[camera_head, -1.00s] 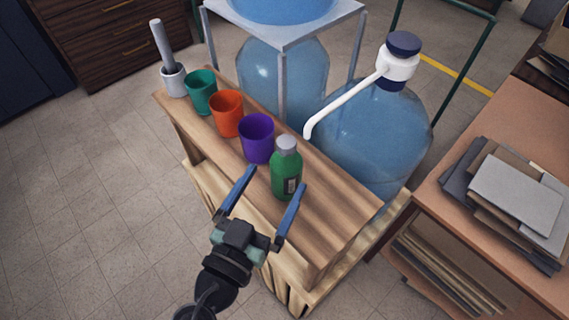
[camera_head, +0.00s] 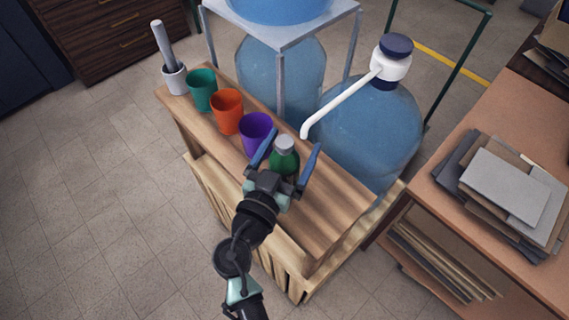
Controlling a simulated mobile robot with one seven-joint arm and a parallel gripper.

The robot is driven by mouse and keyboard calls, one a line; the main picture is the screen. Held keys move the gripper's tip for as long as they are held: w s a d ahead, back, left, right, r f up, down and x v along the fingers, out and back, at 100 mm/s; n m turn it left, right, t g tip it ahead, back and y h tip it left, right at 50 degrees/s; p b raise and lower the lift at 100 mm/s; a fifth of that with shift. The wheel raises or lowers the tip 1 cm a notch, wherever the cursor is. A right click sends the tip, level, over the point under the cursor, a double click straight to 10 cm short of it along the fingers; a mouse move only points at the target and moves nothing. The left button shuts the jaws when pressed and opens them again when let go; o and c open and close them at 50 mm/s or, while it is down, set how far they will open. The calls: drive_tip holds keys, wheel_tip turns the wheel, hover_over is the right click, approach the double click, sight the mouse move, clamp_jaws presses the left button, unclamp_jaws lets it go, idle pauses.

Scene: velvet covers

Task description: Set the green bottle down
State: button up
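The green bottle (camera_head: 284,160) with a grey cap stands upright on the wooden shelf top (camera_head: 322,208), beside the purple cup. Its lower part is hidden behind my gripper. My gripper (camera_head: 290,148) has its two blue fingers spread, one on each side of the bottle. The fingers look apart from the bottle, though contact on the far side is hard to judge.
A purple cup (camera_head: 255,133), an orange cup (camera_head: 227,111), a teal cup (camera_head: 201,90) and a grey holder with a rod (camera_head: 173,78) stand in a row to the left. A large blue water jug (camera_head: 370,135) with a white pump spout (camera_head: 340,105) is close behind. The shelf's right end is bare.

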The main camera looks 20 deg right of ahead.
clamp_jaws()
drive_tip(key=shift+r, duration=0.2)
idle(0.3)
